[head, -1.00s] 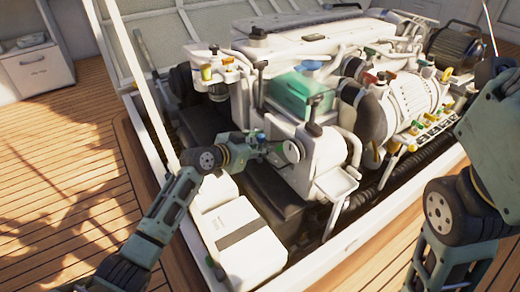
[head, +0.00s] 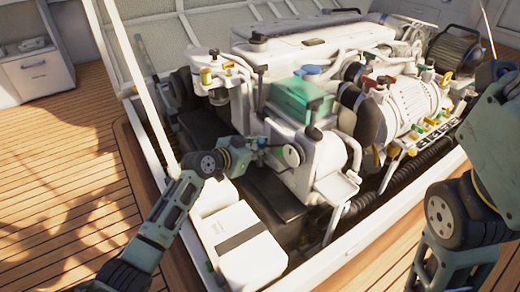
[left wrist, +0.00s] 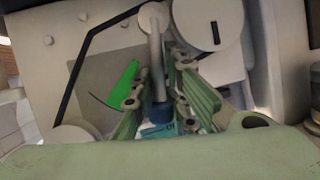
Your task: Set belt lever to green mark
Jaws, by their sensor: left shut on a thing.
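The belt lever (left wrist: 155,62) is a grey rod with a blue end, hanging from a round pivot in the left wrist view. My left gripper (left wrist: 163,108) has its green fingers on both sides of the lever's blue end and is shut on it. The green mark (left wrist: 122,85) is a slanted wedge on the engine's face, left of the lever and apart from it. In the head view my left gripper (head: 258,152) is at the engine's near end, and the lever is too small to make out there. My right gripper is outside the view.
The white engine (head: 300,130) carries pipes, caps and a green box (head: 303,98). A black belt (left wrist: 78,65) runs left of the lever. The wooden deck (head: 60,170) at left is clear.

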